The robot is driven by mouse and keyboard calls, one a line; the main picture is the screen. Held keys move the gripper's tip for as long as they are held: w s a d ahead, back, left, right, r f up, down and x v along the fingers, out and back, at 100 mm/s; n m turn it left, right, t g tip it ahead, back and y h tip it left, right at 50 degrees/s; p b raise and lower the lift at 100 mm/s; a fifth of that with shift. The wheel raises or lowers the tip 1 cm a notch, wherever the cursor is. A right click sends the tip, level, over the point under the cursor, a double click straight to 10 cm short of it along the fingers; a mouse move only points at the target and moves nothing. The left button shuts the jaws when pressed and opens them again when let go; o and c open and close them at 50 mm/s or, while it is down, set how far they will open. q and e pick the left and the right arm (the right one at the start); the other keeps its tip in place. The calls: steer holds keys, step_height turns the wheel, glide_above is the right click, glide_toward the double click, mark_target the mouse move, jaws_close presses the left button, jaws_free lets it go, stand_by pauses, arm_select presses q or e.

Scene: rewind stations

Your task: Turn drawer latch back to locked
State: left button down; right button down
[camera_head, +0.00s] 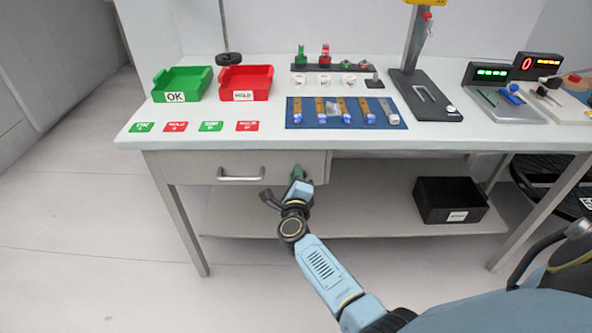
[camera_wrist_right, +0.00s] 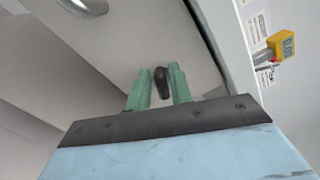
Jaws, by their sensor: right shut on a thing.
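The drawer (camera_head: 200,171) is under the left part of the table, with its front flush in the frame and a silver bar handle (camera_head: 241,174). The dark drawer latch (camera_wrist_right: 162,84) shows in the right wrist view, near the drawer's edge, between the green fingers. My right gripper (camera_head: 297,172) is at the drawer front, right of the handle, and its fingers also show in the right wrist view (camera_wrist_right: 160,82). It is shut on the latch. In the head view the gripper hides the latch. My left gripper is not in view.
Above, the table (camera_head: 250,142) holds a green tray (camera_head: 182,82), a red tray (camera_head: 245,82), label cards and a blue mat (camera_head: 292,112) with several parts. A black bin (camera_head: 449,200) stands on the lower shelf. The floor left of the table is clear.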

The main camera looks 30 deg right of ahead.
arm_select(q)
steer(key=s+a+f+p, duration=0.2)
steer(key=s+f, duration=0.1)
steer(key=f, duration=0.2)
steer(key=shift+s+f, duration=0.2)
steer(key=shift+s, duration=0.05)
arm_select(e)
steer(key=shift+f+n, duration=0.15)
steer(key=shift+n, duration=1.05)
steer(key=shift+f+n, duration=0.15)
steer(key=shift+n, duration=1.05)
steer(key=c, duration=1.4)
jaws_free()
steer(key=shift+c, duration=0.2)
steer(key=shift+s+a, duration=0.1)
